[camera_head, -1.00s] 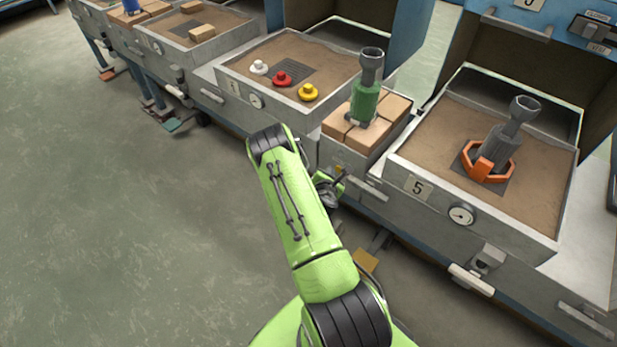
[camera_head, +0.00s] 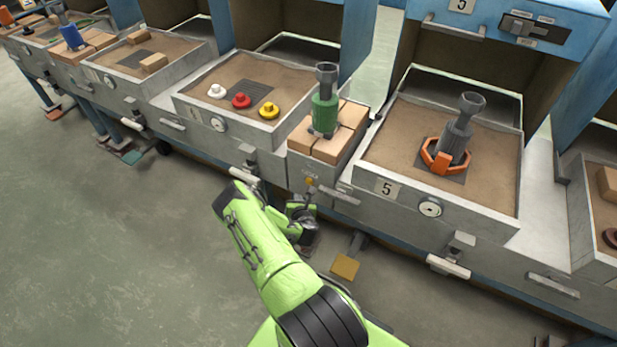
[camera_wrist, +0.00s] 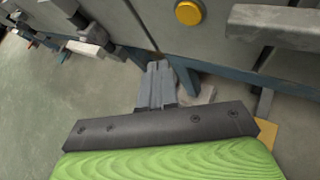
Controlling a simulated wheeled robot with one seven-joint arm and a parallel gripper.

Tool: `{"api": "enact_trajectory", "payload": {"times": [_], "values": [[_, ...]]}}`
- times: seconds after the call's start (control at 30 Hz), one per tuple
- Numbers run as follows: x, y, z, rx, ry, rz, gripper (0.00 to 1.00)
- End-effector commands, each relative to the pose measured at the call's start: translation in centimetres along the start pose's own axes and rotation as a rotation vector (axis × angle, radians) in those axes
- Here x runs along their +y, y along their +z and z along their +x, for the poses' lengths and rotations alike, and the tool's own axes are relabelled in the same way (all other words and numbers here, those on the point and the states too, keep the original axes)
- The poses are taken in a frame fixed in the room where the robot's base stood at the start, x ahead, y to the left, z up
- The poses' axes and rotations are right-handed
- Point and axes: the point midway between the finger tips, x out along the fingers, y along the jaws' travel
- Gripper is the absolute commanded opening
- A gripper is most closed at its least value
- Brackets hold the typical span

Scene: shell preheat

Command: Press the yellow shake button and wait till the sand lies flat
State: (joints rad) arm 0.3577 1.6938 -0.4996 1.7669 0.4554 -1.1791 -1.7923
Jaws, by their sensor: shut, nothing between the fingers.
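The yellow shake button (camera_wrist: 188,13) is a round button on the grey front panel, at the top of the wrist view. In the head view it is a small yellow spot (camera_head: 309,181) below the brick-topped stand. My gripper (camera_wrist: 160,66) is shut and empty, below and left of the button in the wrist view and apart from it. In the head view my gripper (camera_head: 306,203) is low in front of the panel, partly hidden by my arm. The station 5 sand tray (camera_head: 405,205) holds brown sand (camera_head: 405,140), with a grey shell (camera_head: 457,135) tilted in an orange ring (camera_head: 440,160).
A green-bodied part (camera_head: 325,112) stands on bricks above the button. Another sand tray (camera_head: 215,112) holds white, red and yellow knobs. A drawer handle (camera_wrist: 275,25) juts out right of the button. A yellow pedal (camera_head: 345,267) is low ahead; open floor lies left.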

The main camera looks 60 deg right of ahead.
Motion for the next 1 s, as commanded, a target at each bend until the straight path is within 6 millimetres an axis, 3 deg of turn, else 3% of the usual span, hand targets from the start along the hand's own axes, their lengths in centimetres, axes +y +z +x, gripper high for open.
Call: {"api": "enact_trajectory", "payload": {"times": [0.4,1.0], "values": [[-2.5,2.1,3.4,0.003,0.0,0.0,0.0],[-2.6,2.2,3.5,0.003,0.0,0.0,0.0]]}}
